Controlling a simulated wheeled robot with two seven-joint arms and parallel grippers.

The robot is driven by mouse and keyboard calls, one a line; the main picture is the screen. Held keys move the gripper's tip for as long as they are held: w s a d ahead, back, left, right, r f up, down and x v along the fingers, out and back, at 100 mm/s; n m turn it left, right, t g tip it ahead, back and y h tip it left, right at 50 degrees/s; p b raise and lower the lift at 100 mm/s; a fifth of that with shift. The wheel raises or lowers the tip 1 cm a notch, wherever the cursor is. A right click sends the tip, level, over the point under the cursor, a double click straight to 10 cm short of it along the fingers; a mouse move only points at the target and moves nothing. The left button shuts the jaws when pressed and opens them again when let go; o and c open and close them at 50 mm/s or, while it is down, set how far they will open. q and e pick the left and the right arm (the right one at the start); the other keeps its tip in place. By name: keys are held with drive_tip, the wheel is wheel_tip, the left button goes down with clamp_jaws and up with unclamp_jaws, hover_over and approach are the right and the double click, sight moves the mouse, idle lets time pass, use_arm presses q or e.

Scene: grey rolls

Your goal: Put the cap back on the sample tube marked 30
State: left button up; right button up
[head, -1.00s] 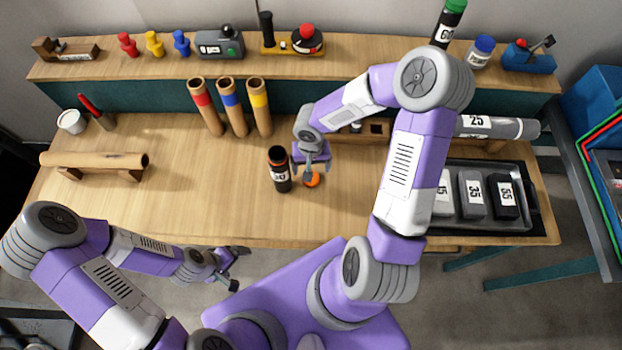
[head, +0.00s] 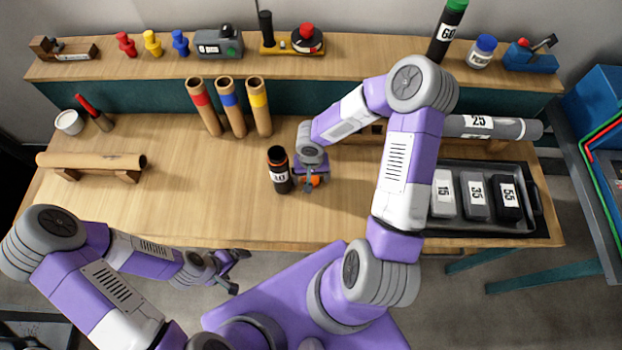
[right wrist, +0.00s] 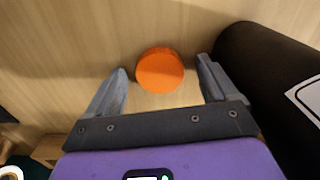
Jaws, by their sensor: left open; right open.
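The sample tube (head: 279,172) stands upright and uncapped on the bench, dark with a white label; its number, ending in 0, is hard to read. The orange cap (head: 314,181) lies on the bench just right of the tube, partly hidden by my right gripper (head: 310,178). In the right wrist view, the cap (right wrist: 160,72) lies between the two fingertips, with gaps at both sides. The dark tube (right wrist: 268,75) stands close beside the right-hand finger there. My left gripper (head: 237,271) is open and empty, off the bench's front edge.
A grey tray (head: 480,226) with several marked blocks is at the right. A grey roll marked 25 (head: 512,128) lies behind it. Three banded tubes (head: 230,108) stand behind the sample tube. The bench left of the tube (head: 200,190) is clear.

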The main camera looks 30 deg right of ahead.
drive_tip(key=c, duration=1.1)
drive_tip(key=shift+r, duration=0.15)
use_arm(q)
wheel_tip(320, 180, up, 4)
drive_tip(key=p, duration=0.4)
drive_tip(key=shift+r, duration=0.1)
use_arm(e)
wheel_tip(320, 180, up, 18)
drive_tip(key=shift+f, duration=0.1)
